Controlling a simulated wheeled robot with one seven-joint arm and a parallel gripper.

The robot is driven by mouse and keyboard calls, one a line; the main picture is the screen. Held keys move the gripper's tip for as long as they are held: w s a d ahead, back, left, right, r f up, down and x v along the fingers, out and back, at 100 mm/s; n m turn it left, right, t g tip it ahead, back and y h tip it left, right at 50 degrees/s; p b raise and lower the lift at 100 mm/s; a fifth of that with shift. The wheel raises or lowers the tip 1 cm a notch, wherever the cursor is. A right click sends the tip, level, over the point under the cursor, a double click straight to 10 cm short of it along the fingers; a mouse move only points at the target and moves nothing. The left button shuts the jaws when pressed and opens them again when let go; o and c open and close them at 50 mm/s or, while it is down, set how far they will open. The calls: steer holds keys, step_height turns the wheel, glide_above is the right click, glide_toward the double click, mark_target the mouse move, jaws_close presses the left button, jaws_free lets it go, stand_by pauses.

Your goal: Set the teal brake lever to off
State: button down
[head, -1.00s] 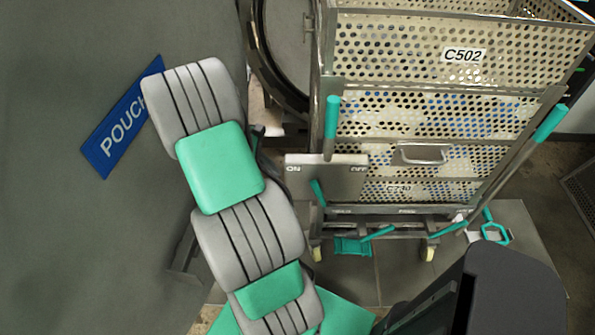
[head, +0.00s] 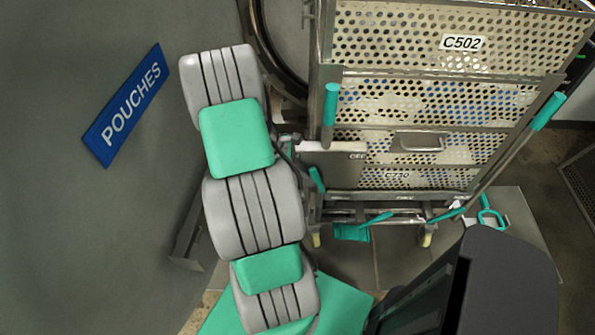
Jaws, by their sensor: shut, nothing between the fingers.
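The teal brake lever (head: 317,180) is a short rod at the lower left of a grey plate (head: 333,170) on the near side of the cart. Its upper end leans left, away from the OFF mark at the plate's right. The plate's left end, where ON stood, is partly covered by my arm. My grey and teal arm runs just left of the lever. My gripper cannot be made out; it seems hidden behind the arm, where only some dark parts show beside the plate. Contact with the lever cannot be told.
The perforated cart (head: 462,95) marked C502 fills the upper right. It has upright teal handles at the left (head: 331,105) and right (head: 548,112). A teal pedal (head: 352,232) sits low under it. A blue POUCHES sign (head: 125,105) is at left.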

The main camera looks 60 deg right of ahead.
mark_target(316, 169)
steer(key=s+r+t+p, duration=0.1)
steer(key=s+d+t+y+p, duration=0.1)
steer(key=p, duration=0.1)
steer(key=shift+s+d+r, duration=0.1)
steer(key=shift+s+r, duration=0.1)
steer(key=shift+r, duration=0.2)
steer(key=shift+s+d+r+t, duration=0.1)
steer(key=shift+s+d+t, duration=0.05)
steer(key=shift+s+t, duration=0.25)
steer(key=shift+s+d+p, duration=0.2)
steer(key=shift+s+p, duration=0.1)
steer(key=shift+w, duration=0.1)
